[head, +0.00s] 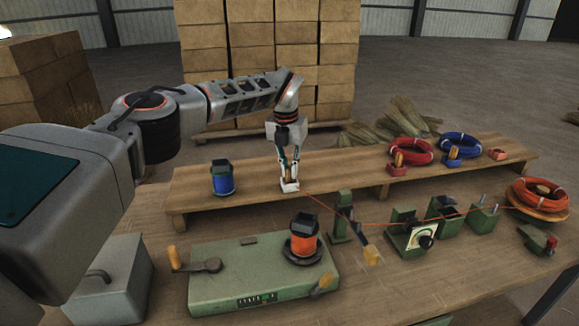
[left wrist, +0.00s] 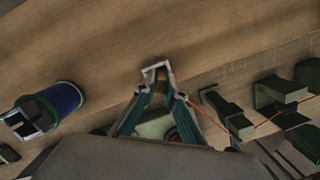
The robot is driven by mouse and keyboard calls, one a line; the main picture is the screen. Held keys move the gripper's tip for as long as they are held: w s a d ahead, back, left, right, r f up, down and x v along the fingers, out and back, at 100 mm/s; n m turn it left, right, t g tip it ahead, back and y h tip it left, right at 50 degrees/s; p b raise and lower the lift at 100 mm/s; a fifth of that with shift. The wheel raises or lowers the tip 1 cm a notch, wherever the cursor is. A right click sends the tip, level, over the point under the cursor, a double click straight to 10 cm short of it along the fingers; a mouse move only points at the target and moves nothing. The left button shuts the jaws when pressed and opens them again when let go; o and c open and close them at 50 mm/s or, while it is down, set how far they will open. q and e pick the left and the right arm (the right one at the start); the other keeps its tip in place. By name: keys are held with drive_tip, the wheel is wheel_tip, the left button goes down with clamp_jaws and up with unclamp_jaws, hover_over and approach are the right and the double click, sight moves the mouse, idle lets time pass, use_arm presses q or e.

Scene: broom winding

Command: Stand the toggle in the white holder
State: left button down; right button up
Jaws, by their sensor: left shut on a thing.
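The white holder (head: 289,188) stands on the front of the raised wooden shelf. The small brown toggle (head: 290,180) shows upright in the holder's opening, between my fingertips. An orange wire runs from this spot down to the right. My left gripper (head: 289,175) points down at the holder and is shut on the toggle. In the left wrist view the holder's white walls (left wrist: 155,69) surround the brown toggle top (left wrist: 162,76), with my fingers on both sides. The toggle's lower end is hidden. My right gripper is not in view.
A blue spool (head: 223,180) stands on the shelf to the left. Red (head: 410,148) and blue (head: 459,143) wire coils lie on the right. The green winder (head: 245,285) with an orange spool (head: 304,237) stands in front. Green wire guides (head: 341,218) stand right of it.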

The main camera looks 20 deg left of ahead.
use_arm(q)
drive_tip(key=c, duration=2)
unclamp_jaws()
drive_tip(key=shift+f, duration=0.1)
drive_tip(key=r, duration=0.4)
drive_tip(key=s+r, duration=0.1)
drive_tip(key=r, duration=0.3)
drive_tip(key=s+r, duration=0.1)
drive_tip(key=r, duration=0.3)
drive_tip(key=shift+f, duration=0.1)
